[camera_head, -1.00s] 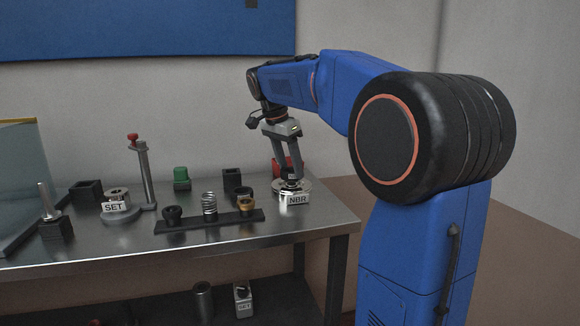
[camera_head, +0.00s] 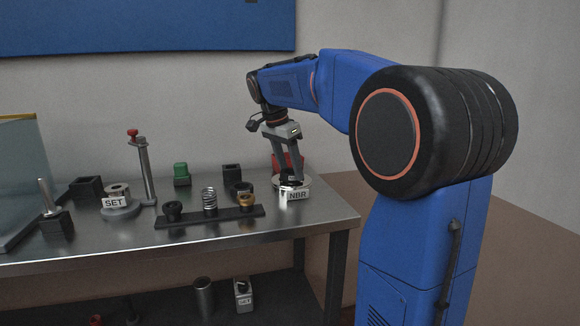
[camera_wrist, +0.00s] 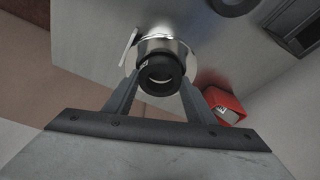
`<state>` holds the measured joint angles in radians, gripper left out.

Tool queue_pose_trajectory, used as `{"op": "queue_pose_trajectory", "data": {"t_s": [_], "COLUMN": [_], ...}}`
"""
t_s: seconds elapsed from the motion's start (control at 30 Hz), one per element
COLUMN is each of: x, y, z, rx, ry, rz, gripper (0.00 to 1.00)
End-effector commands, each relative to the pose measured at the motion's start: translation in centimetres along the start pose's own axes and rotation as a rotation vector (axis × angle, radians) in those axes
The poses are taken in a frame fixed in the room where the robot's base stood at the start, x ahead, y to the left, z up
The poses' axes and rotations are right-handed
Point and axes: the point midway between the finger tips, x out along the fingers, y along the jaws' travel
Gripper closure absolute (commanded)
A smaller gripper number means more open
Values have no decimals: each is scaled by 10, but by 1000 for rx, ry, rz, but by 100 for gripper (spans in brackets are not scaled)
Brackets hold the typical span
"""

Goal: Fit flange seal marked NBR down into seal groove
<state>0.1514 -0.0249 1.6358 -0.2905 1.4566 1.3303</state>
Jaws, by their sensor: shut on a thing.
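My gripper (camera_wrist: 156,100) is shut on a black ring (camera_wrist: 161,74), the seal, which carries a small white mark too small to read. In the wrist view the ring sits in front of a round silver housing (camera_wrist: 172,45). In the head view my gripper (camera_head: 291,178) is over this housing (camera_head: 302,185) at the bench's right end, with a plate marked NBR (camera_head: 298,195) at its front. The ring is at or just above the housing's top. I cannot tell whether it touches. The groove is hidden behind the ring and fingers.
A red block (camera_head: 288,161) stands just behind the housing. A black rack (camera_head: 190,220) with a spring and rings lies to the left. A round fixture marked SET (camera_head: 122,210) and a post (camera_head: 146,170) stand farther left. The bench's front right is clear.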

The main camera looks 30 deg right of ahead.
Motion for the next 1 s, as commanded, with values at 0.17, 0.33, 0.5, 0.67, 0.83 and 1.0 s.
{"op": "queue_pose_trajectory", "data": {"t_s": [0.17, 0.33, 0.5, 0.67, 0.83, 1.0], "x": [4, 6, 6, 6, -4, -31], "y": [0, 0, 0, 0, 0, -1], "z": [1, 2, 2, 2, 2, 2], "rx": [0, 0, 0, 0, 0, 0], "ry": [0, 0, 0, -1, 0, 0], "rz": [0, 0, 1, 3, 1, -2], "gripper": [72, 36, 28, 28, 28, 28]}}
